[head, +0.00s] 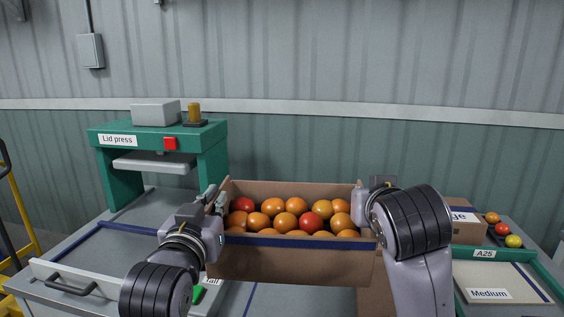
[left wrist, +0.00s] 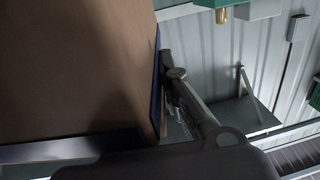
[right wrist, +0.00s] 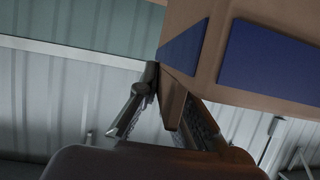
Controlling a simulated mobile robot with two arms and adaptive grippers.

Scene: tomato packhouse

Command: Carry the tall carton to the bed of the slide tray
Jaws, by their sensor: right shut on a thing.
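The tall carton (head: 290,264) is an open brown box with a blue band, filled with red and orange tomatoes. It shows in front of me in the head view and looks nearly level. My right gripper (right wrist: 165,112) is shut on the carton's wall at its right end. My left gripper (head: 217,200) is at the carton's left end; one finger lies against the wall in the left wrist view, the other is hidden, so its closure is unclear. The slide tray (head: 52,272), with a dark handle on its pale front, is at left, below the lid press.
The green lid press (head: 110,135) stands at the back left. A label reading Tall (head: 188,293) is at the bottom, near the left arm. At right are another carton (head: 467,232), a Medium panel (head: 500,283) and loose tomatoes. A yellow rail (head: 20,250) is at far left.

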